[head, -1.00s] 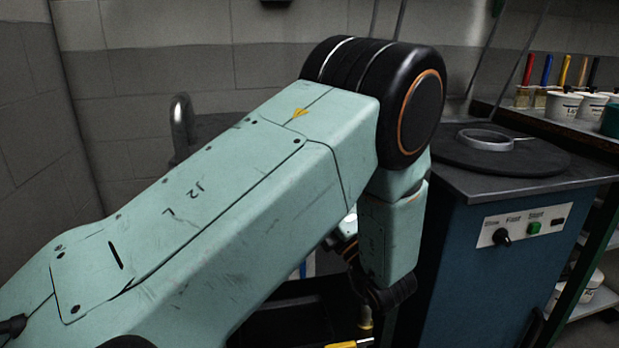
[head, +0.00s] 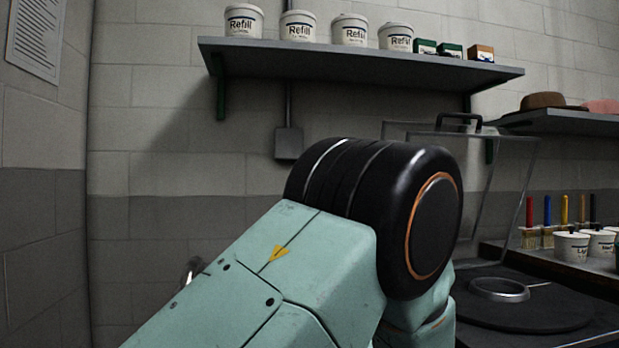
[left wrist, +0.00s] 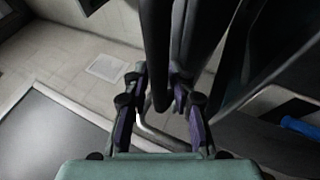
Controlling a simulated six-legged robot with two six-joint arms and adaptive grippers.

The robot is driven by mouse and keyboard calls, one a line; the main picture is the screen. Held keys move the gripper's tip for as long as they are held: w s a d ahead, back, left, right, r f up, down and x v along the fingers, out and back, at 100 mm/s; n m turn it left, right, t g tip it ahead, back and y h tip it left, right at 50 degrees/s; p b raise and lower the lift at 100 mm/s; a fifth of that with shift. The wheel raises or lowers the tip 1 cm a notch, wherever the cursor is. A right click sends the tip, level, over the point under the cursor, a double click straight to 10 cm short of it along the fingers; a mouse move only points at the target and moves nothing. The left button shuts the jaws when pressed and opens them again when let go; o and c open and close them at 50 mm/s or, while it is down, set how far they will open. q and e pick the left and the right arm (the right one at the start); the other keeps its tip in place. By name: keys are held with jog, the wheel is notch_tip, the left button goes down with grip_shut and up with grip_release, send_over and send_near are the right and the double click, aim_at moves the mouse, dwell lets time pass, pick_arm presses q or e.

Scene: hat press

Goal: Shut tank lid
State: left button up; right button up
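A shiny metal bar handle (left wrist: 158,138) shows between the fingers of my left gripper (left wrist: 160,100) in the left wrist view. The gripper's dark, purple-sided fingers stand apart on either side of the bar, and I cannot tell whether they touch it. A flat grey panel with a pale edge (left wrist: 75,107) lies at the left there; I cannot tell if it is the tank lid. In the head view, only a small bit of bright metal (head: 191,269) shows beside my left arm. My arm hides the left gripper and most of the tank area. My right gripper is out of view.
A raised clear guard with a black handle (head: 460,121) stands behind a turntable (head: 530,312) at the right. A wall shelf (head: 360,60) holds Refill tubs. Brushes and white tubs (head: 571,246) stand on the right bench. The wall left of my arm is clear.

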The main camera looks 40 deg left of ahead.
pick_arm(q)
jog(key=w+a+r+p, duration=0.2)
jog(key=r+p, duration=0.4)
jog(key=r, duration=0.4)
jog(key=w+a+r+h+p, duration=0.1)
jog(key=a+r+p, duration=0.3)
jog(key=r, duration=0.7)
jog(key=shift+w+r+m+p, duration=0.15)
jog(key=shift+w+m+p, duration=0.25)
jog(key=shift+w+p, duration=0.5)
jog(key=shift+c, duration=0.2)
